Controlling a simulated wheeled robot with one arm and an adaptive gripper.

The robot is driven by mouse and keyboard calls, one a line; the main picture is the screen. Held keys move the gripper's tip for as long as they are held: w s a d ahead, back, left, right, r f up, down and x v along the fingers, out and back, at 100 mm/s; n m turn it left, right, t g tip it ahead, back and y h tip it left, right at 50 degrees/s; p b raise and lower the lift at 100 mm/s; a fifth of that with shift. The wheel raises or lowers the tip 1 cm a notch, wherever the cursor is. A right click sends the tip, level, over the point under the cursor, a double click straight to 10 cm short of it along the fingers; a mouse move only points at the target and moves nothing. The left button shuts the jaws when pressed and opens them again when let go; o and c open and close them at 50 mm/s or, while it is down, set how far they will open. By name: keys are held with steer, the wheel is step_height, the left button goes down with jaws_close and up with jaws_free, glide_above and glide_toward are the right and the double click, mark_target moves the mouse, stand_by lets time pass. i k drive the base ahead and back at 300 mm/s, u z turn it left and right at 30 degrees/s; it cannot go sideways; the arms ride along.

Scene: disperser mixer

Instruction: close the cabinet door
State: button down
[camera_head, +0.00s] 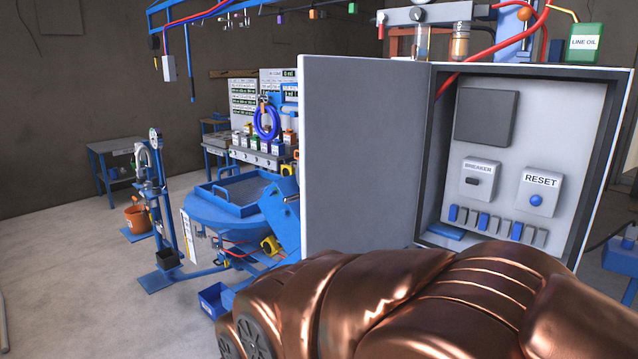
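The cabinet door (352,160) is a light grey panel standing wide open, swung out to the left of the cabinet. Its hinge side meets the cabinet's left edge. The cabinet (528,165) is open to view, with a breaker box (481,180), a reset box with a blue button (539,192), a dark grey panel and a row of blue and grey switches inside. My copper-coloured arm crosses the bottom of the view, in front of the lower edges of the door and cabinet. My gripper does not show.
A blue machine with a tray (238,190) stands left of the door, partly hidden by it. A blue stand (157,200) and an orange bucket (138,218) are farther left. A green LINE OIL container (585,43) sits on the cabinet top. Grey floor (75,250) is clear at left.

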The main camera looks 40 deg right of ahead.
mark_target(362, 121)
steer(key=u, duration=0.35)
steer(key=i, duration=1.35)
steer(key=z, duration=1.95)
steer(key=k, duration=0.5)
steer(key=u, duration=1)
steer(key=i, duration=0.5)
steer(key=z, duration=0.05)
